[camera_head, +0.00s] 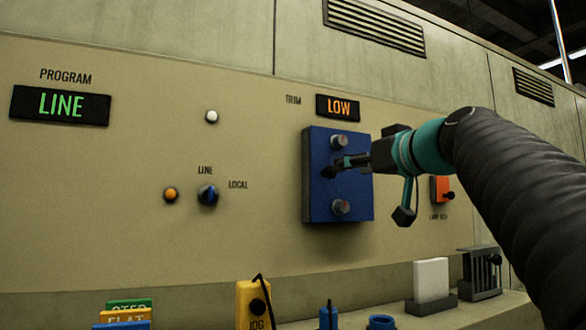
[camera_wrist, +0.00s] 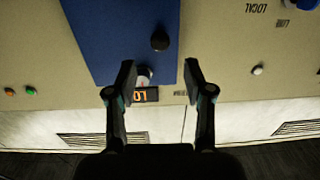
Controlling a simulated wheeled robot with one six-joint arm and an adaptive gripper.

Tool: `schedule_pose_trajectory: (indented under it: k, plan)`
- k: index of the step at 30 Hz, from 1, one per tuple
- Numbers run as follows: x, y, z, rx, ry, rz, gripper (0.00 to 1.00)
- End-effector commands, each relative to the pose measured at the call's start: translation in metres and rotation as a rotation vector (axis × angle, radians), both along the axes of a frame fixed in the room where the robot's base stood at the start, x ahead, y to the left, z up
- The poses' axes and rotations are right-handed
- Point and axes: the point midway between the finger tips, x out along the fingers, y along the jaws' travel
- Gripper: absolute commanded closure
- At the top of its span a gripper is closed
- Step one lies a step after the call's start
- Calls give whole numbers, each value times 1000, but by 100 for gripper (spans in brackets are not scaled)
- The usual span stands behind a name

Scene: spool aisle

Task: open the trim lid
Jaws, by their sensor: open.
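The trim lid (camera_head: 316,190) is a flat blue panel on the beige wall, under the orange LOW display (camera_head: 339,107). It appears to lie shut against the wall. A grey knob (camera_head: 340,141) shows near its top and another (camera_head: 341,207) near its bottom. My gripper (camera_head: 337,167) is in front of the lid's middle, coming from the right. In the wrist view, which is upside down, my gripper (camera_wrist: 160,70) is open. A dark round knob (camera_wrist: 160,41) on the blue lid (camera_wrist: 110,40) shows beyond the fingertips. A grey knob shows between the fingers; I see no contact.
Left of the lid are a rotary switch (camera_head: 208,194), an amber button (camera_head: 171,195) and a white button (camera_head: 211,117). A red-orange switch (camera_head: 440,189) is right, behind my wrist. A ledge below holds a yellow device (camera_head: 253,303) and a white block (camera_head: 431,280).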

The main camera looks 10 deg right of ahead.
Motion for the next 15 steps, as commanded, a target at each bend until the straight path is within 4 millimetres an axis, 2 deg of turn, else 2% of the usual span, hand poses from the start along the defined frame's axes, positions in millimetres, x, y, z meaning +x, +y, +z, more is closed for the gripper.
schedule_pose_trajectory:
  k: [9,15]
  plan:
    - [55,21,2,2,2,3,48]
    - [76,27,2,0,0,0,48]
